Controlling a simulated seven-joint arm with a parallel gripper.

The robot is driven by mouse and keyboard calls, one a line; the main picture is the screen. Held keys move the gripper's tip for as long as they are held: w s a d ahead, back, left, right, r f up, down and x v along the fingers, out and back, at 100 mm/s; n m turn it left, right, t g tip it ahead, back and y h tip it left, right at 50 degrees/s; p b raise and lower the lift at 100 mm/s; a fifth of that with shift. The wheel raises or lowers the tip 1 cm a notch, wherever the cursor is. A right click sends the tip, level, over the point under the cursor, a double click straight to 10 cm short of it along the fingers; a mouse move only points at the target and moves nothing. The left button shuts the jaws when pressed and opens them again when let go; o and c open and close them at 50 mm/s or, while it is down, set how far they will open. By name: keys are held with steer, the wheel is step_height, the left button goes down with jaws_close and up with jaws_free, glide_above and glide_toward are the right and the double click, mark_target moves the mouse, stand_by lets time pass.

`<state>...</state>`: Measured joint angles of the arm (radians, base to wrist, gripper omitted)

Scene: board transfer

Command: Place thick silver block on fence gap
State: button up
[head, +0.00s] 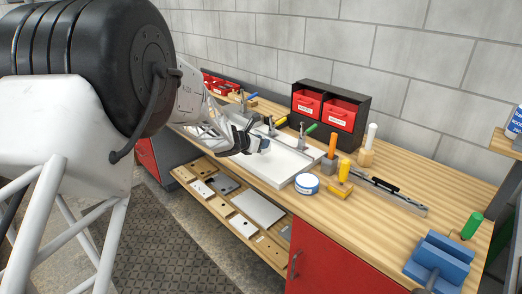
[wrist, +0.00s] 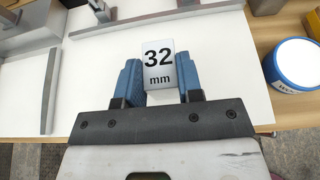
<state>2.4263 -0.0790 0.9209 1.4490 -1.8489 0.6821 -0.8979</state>
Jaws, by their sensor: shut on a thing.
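The thick silver block (wrist: 158,64), labelled "32 mm", is held between the two blue fingers of my gripper (wrist: 157,82). My gripper also shows in the head view (head: 257,146), over the white board; the block is too small to make out clearly there. The white board (wrist: 215,115) lies below the block, with a grey fence strip (wrist: 40,95) on the left and another strip (wrist: 155,18) along the top. The strips stand apart near the upper left corner. I cannot tell for sure which opening is the fence gap.
A blue and white round tub (wrist: 293,65) stands just right of the board. Clamps with green (head: 311,128) and yellow (head: 280,120) handles stand at the board. A red drawer box (head: 330,105) is behind, and orange- and yellow-handled tools are on the right.

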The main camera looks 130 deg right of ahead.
steer(key=shift+s+d, duration=0.1)
steer(key=shift+s, duration=0.05)
steer(key=shift+f, duration=1.8)
steer(key=shift+f, duration=0.1)
steer(key=o, duration=1)
steer(key=shift+o, duration=0.2)
steer(key=v, duration=1.2)
